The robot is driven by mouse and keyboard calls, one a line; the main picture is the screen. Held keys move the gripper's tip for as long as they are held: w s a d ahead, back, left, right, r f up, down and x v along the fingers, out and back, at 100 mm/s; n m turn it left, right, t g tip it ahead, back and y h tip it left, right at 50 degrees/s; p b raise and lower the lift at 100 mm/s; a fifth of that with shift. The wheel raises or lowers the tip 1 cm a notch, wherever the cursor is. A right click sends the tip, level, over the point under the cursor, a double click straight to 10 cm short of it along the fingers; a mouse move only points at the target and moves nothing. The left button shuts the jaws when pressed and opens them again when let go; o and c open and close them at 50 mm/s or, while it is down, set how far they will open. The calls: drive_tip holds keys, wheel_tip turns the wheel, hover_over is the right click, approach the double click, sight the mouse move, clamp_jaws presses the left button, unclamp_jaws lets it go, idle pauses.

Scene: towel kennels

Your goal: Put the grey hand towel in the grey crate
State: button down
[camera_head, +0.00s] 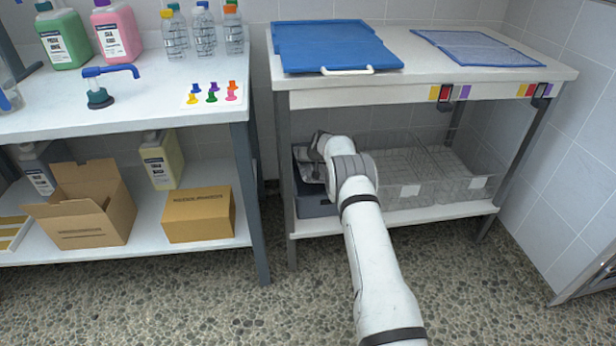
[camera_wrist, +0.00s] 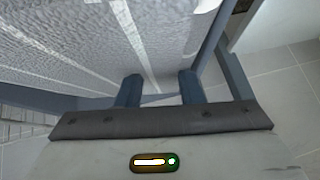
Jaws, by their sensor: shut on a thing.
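A grey hand towel (camera_wrist: 70,45) with white stripes fills the upper left of the wrist view. My gripper (camera_wrist: 160,86) is shut on it, with the towel's near edge between the two fingers. In the head view my arm reaches onto the lower shelf of the right-hand table, and its wrist hides the fingers. The dark grey crate (camera_head: 316,208) stands at the left end of that shelf. A grey patch, likely the towel (camera_head: 310,165), shows at the crate's opening beside my wrist. Whether it rests on the crate's floor or hangs above it is hidden.
Clear crates (camera_head: 455,185) stand right of the grey crate. A table leg (camera_head: 282,180) stands close on the left, and the white tabletop (camera_head: 425,78) is overhead. A blue board (camera_head: 335,45) lies on top. Cardboard boxes (camera_head: 198,215) sit on the left-hand table's shelf.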

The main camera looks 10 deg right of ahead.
drive_tip(key=shift+a+f+b, duration=0.15)
drive_tip(key=shift+f+b, duration=0.65)
drive_tip(key=shift+f, duration=1.5)
drive_tip(key=shift+f, duration=0.1)
drive_tip(key=c, duration=1)
unclamp_jaws()
drive_tip(key=shift+s, duration=0.1)
drive_tip(key=shift+o, duration=0.2)
drive_tip(key=shift+s+r, duration=0.15)
drive_tip(key=shift+r, duration=0.4)
drive_tip(key=p+v, duration=0.3)
drive_tip(key=v, duration=0.8)
drive_tip(key=shift+s, duration=0.1)
